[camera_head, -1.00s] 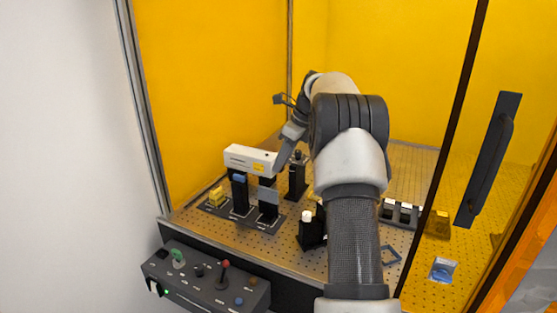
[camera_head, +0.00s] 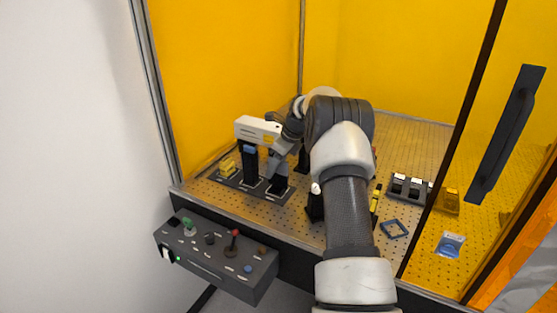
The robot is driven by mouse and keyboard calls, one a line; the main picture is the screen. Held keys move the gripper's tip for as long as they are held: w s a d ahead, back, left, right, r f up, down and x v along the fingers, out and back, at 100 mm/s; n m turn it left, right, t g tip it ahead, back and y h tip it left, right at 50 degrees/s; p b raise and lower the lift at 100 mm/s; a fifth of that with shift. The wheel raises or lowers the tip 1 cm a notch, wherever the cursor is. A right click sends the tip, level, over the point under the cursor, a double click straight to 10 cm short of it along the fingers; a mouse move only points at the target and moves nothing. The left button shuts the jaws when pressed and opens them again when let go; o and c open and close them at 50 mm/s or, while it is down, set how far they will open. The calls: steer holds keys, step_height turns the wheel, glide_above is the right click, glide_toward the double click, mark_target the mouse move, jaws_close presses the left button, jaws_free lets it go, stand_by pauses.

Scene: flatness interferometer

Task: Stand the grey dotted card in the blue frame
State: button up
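My gripper (camera_head: 279,168) is at the grey piece on the right-hand black post (camera_head: 277,187) of the small rack. The arm and gripper cover most of that piece, and I cannot make out dots on it. I cannot tell whether the fingers are open or closed on it. A dark blue square frame (camera_head: 394,228) lies on the perforated board to the right of my arm. A neighbouring black post (camera_head: 250,170) has a blue piece at its top.
A white instrument head (camera_head: 258,130) stands just behind the posts. A yellow block (camera_head: 228,166) sits at the rack's left. A control box (camera_head: 215,258) hangs at the front edge. Black-and-white blocks (camera_head: 407,186) and an amber door panel (camera_head: 500,160) are right.

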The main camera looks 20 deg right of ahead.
mark_target(271, 158)
steer(key=shift+a+f, duration=0.1)
steer(key=shift+f, duration=0.15)
jaws_close()
steer(key=shift+w+r, duration=0.1)
steer(key=shift+r, duration=0.05)
steer(key=shift+r+p, duration=2.5)
steer(key=shift+r, duration=0.5)
